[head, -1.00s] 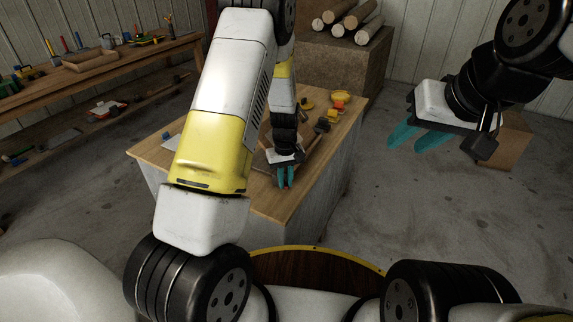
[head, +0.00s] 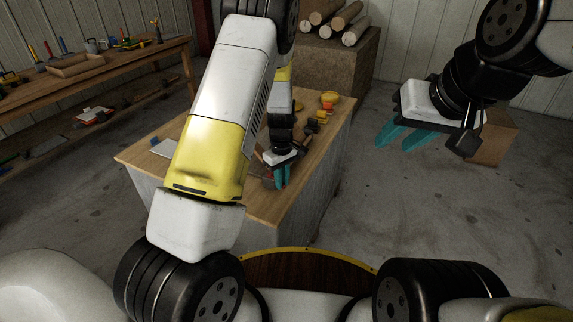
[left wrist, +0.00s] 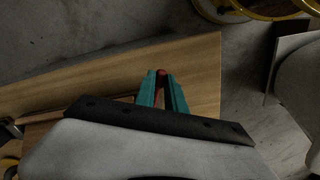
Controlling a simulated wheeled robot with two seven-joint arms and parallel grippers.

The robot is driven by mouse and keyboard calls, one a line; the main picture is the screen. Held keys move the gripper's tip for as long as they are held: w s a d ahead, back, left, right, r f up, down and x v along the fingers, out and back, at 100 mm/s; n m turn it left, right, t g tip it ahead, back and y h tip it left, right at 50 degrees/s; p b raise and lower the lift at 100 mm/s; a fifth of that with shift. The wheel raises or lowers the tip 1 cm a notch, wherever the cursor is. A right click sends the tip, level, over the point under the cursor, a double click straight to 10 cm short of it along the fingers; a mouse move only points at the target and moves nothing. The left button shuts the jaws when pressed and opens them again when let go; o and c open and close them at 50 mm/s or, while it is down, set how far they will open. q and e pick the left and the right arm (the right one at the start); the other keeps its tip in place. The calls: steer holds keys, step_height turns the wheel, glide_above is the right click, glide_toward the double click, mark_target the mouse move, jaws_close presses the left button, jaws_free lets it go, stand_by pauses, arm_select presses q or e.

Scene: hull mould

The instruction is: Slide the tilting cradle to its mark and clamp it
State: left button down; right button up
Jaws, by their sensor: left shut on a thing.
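My left gripper (head: 282,180) points down over the near right part of the wooden table top (head: 250,211). In the left wrist view its teal fingers (left wrist: 162,92) are close together on a small red thing (left wrist: 161,72), of which only the tip shows. I cannot tell which part this is. A brown wooden edge (left wrist: 62,114), possibly of the cradle, shows left of the fingers; my arm hides most of the cradle in the head view. Its mark cannot be made out. My right gripper (head: 404,138) is open and empty, off to the right of the table.
Small yellow and orange items (head: 328,100) stand at the table's far right end. A grey flat sheet (head: 163,147) lies at its left. A brown box (head: 494,140) stands behind my right gripper. A tool bench (head: 100,80) is at the far left.

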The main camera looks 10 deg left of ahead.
arm_select(q)
steer(key=c, duration=1.4)
jaws_free()
steer(key=shift+r, duration=3.9)
steer(key=shift+r, duration=0.15)
steer(key=s+a+r+m+t+h, duration=0.15)
steer(key=s+r, duration=0.35)
steer(key=r, duration=0.5)
steer(key=s+a+r+m+t+h, duration=0.1)
steer(key=s+r+m, duration=0.3)
steer(key=r, duration=0.5)
steer(key=s+a+r+m+t, duration=0.1)
steer(key=s+r, duration=0.3)
steer(key=s, duration=0.4)
steer(key=s+a+r+m+t, duration=0.1)
steer(key=s+r+m+t, duration=0.1)
steer(key=s, duration=0.6)
steer(key=shift+s+a+r+m+t, duration=0.25)
steer(key=shift+s+r+m+t, duration=0.15)
steer(key=shift+r, duration=0.55)
